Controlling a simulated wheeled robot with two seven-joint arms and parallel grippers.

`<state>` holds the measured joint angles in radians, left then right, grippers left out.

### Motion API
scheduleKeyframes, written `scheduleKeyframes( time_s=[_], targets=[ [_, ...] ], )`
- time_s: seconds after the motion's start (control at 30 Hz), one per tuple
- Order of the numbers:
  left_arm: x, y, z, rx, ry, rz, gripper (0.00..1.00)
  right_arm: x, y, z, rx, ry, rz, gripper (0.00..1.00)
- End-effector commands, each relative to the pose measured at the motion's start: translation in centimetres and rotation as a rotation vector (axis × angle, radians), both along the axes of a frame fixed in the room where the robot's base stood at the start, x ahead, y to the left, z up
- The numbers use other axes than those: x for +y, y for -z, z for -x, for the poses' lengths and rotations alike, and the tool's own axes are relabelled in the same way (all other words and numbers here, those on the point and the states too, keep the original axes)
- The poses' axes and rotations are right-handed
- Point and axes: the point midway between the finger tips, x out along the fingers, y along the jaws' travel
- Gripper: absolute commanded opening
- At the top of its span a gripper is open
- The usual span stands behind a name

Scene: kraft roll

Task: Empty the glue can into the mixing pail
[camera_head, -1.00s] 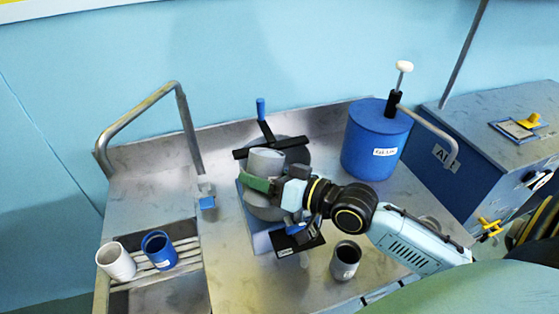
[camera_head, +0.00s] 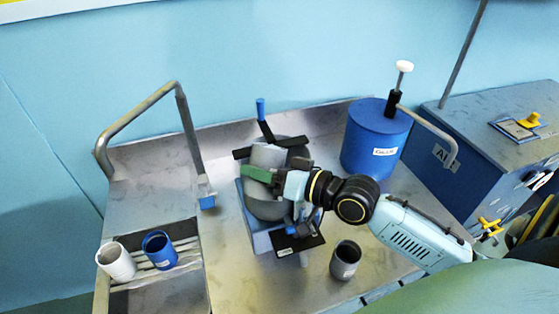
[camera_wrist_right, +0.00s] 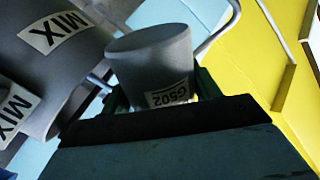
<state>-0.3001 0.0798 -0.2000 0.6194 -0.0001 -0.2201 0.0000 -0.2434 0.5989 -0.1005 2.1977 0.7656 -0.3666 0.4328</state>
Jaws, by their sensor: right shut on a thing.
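A grey can (camera_head: 268,156) is in my right gripper (camera_head: 262,176), whose green fingers are shut on it. In the right wrist view the pail (camera_wrist_right: 62,75) carries "MIX" labels and lies left of the can. The can is above the pail. Its exact tilt and contents cannot be told. My left gripper is not in view.
A blue drum (camera_head: 372,145) with a pump stands right of the pail. A dark grey cup (camera_head: 345,262) stands at the front. A white cup (camera_head: 115,262) and a blue cup (camera_head: 159,250) sit on the slatted rack at left. A tap (camera_head: 192,150) arches over the sink.

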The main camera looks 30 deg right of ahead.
Motion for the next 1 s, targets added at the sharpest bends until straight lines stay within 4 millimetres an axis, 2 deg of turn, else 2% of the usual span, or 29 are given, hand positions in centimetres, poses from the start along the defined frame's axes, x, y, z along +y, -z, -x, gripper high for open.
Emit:
scheduleKeyframes(
  time_s=[1.0],
  targets=[
    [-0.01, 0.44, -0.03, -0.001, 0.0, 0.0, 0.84, -0.2, 0.25, -0.17, 0.066, 0.0, -0.089, 0.27]
  ],
)
